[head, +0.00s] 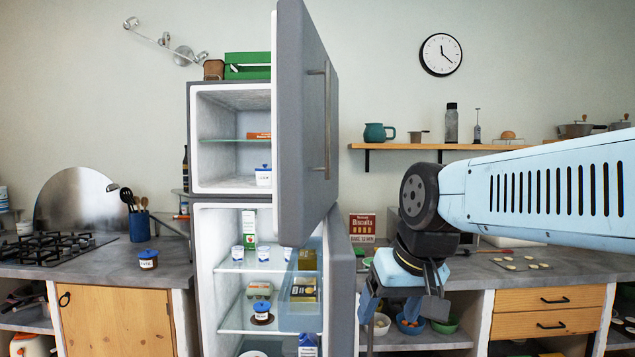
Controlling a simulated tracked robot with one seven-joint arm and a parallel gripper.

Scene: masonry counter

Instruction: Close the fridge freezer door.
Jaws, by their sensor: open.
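The grey fridge freezer (193,150) stands in the middle of the head view with both doors open. The upper freezer door (300,120) swings out toward me, and its vertical bar handle (327,120) is on the right-hand face. The freezer compartment (225,165) shows a glass shelf, a small box and a jar. The lower fridge door (341,290) is also open, below the freezer door. My gripper (403,298) is open and empty, pointing down. It appears right of the lower door and below the freezer door handle; its depth from them is unclear.
A grey counter (590,266) with drawers and open shelves lies on the right, with a wooden wall shelf (405,146) above. A hob (50,248) and utensil pot (139,226) are on the left. A green crate (247,66) sits on top of the fridge.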

